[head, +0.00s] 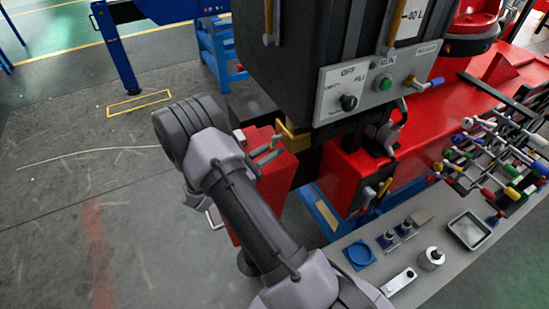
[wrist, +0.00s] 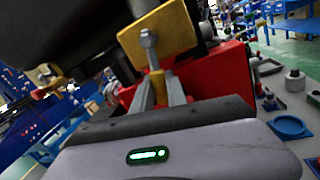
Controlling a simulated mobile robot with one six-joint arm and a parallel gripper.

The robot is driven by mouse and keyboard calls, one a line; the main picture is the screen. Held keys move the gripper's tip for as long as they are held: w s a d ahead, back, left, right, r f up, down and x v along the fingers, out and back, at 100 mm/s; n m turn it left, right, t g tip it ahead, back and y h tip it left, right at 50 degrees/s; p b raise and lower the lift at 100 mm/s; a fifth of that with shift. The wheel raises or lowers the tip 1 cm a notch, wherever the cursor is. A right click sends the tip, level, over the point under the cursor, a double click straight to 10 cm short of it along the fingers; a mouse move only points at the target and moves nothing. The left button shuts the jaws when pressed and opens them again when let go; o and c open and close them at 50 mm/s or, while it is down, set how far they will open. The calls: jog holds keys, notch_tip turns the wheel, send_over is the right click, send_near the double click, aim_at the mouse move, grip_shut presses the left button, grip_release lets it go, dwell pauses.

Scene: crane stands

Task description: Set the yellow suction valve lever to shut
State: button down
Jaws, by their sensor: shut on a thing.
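A yellow valve body (head: 292,137) sits at the lower front corner of a black tank (head: 300,50). In the wrist view the same yellow body (wrist: 172,28) is close ahead, with a grey bolt (wrist: 149,42) on its face. My gripper (wrist: 160,92) is shut on this lever. In the head view my gripper (head: 266,152) reaches the yellow body from the left; the lever is mostly hidden there by the fingers.
A control panel (head: 357,88) with a knob and green button is above right. Red blocks (head: 355,170) stand below and beside the valve. A grey bench (head: 380,235) holds a blue dish (head: 359,256), a metal tray (head: 468,231) and small parts. Open floor (head: 90,190) lies left.

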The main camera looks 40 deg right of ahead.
jog(key=c, duration=1.3)
grip_release()
jog(key=a, duration=1.1)
jog(key=w+a+f, duration=0.1)
jog(key=a, duration=0.5)
jog(key=shift+a, duration=0.2)
